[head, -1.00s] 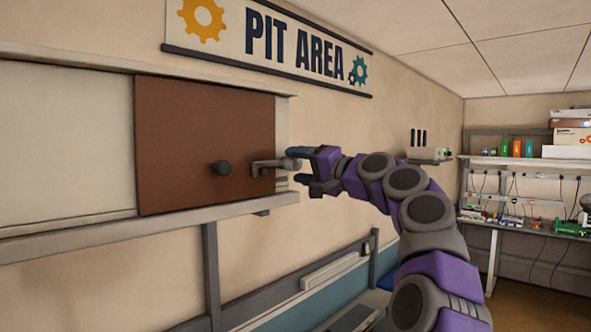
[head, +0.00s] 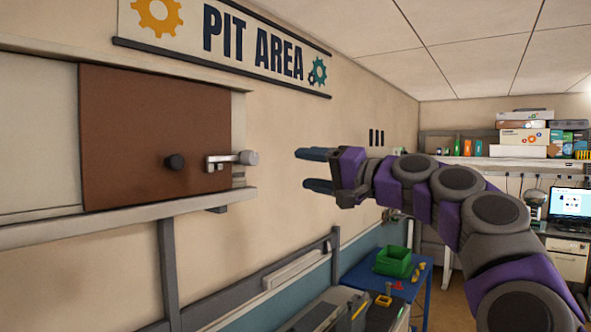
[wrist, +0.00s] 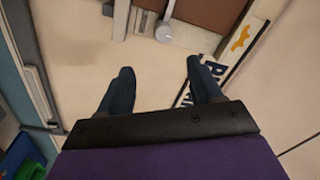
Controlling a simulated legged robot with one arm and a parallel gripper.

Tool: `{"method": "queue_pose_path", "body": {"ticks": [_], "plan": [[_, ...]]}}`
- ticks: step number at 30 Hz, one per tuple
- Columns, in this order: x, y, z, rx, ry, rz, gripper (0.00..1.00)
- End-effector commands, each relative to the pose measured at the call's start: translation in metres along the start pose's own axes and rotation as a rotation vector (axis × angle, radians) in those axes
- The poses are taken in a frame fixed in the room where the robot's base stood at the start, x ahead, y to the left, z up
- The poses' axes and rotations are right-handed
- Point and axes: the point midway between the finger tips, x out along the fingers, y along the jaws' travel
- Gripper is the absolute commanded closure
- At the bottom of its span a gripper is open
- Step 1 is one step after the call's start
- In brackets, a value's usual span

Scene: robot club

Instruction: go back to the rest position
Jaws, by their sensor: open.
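My gripper (head: 318,170) is open and empty in the head view, pointing left at the wall cabinet. A clear gap separates it from the latch (head: 232,159) at the right edge of the brown sliding panel (head: 140,135). The panel has a dark round knob (head: 174,162). In the wrist view both fingers of my gripper (wrist: 158,88) are spread with nothing between them. The latch (wrist: 164,28) shows beyond them at the top, beside the brown panel (wrist: 215,12).
A blue table (head: 412,290) with a green bin (head: 393,261) stands low beyond my arm. A grey rail (head: 255,290) runs along the wall below the cabinet. A workbench with a monitor (head: 570,203) and shelved boxes (head: 524,132) stands at the back right.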

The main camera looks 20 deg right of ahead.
Motion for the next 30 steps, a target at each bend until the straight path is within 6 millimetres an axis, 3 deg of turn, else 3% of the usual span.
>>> {"method": "queue_pose_path", "body": {"ticks": [6, 19, 22, 26, 30], "plan": [[-0.012, -0.001, 0.0, -0.001, 0.001, 0.0, 0.35], [-0.012, 0.0, 0.0, -0.001, 0.0, 0.0, 0.35], [-0.009, 0.0, 0.008, -0.004, -0.016, 0.007, 0.35], [0.005, 0.008, 0.051, -0.022, -0.107, 0.055, 0.35], [0.021, 0.028, 0.136, -0.071, -0.274, 0.161, 0.35]]}}
